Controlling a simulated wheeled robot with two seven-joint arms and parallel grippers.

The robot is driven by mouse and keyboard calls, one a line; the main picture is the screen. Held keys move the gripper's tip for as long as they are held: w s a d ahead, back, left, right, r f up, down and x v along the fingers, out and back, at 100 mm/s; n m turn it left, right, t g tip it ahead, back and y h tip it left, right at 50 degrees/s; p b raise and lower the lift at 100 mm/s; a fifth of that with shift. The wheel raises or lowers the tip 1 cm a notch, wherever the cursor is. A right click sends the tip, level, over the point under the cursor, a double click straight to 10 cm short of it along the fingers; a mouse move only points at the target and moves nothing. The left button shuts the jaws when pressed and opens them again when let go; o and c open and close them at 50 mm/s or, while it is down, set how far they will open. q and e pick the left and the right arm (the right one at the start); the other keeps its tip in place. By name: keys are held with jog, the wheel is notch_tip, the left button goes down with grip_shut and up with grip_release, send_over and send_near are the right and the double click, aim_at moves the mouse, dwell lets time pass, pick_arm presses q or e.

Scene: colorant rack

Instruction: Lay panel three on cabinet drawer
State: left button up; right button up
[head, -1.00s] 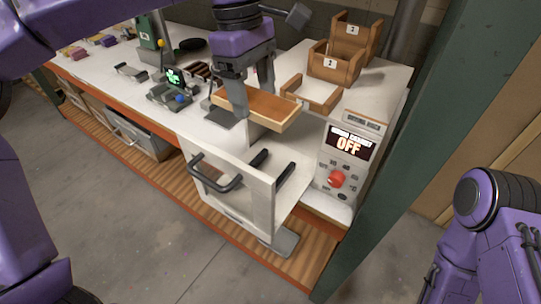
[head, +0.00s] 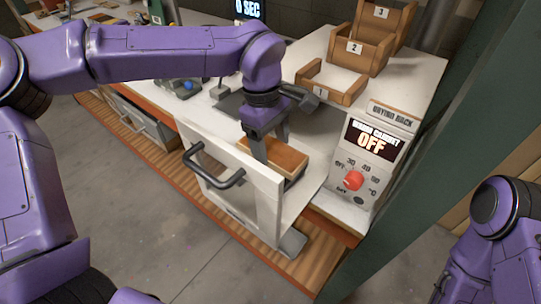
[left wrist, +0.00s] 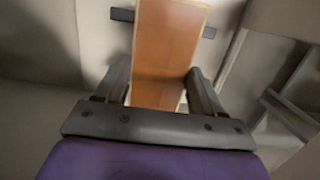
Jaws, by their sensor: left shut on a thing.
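An orange-brown panel with a light wooden edge (head: 288,157) is in the jaws of my left gripper (head: 270,148). No number shows on it. It is inside the open cabinet drawer (head: 226,168), behind the white front with the black handle. In the left wrist view the panel (left wrist: 170,45) runs lengthwise between the two fingers (left wrist: 158,88), with a dark bar (left wrist: 122,15) crossing beneath it. I cannot tell whether the panel touches the dark supports. My right arm shows at the right edge, but its gripper is out of view.
A control box (head: 370,160) with a red knob and a display reading OFF stands right of the drawer. Wooden holders numbered 1 (head: 330,82), 2 (head: 362,52) and 3 (head: 385,18) stand behind. A green post (head: 430,130) rises at the right.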

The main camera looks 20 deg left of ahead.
aim_at(269, 148)
pick_arm(q)
notch_tip(269, 148, down, 4)
jog(key=shift+f, duration=0.2)
jog(key=o, duration=1.1)
jog(key=shift+f, duration=0.1)
jog(key=r, duration=0.4)
jog(key=a+r, duration=0.1)
jog(key=r, duration=0.7)
jog(key=shift+w+a+r, duration=0.1)
jog(key=shift+w+a, duration=0.25)
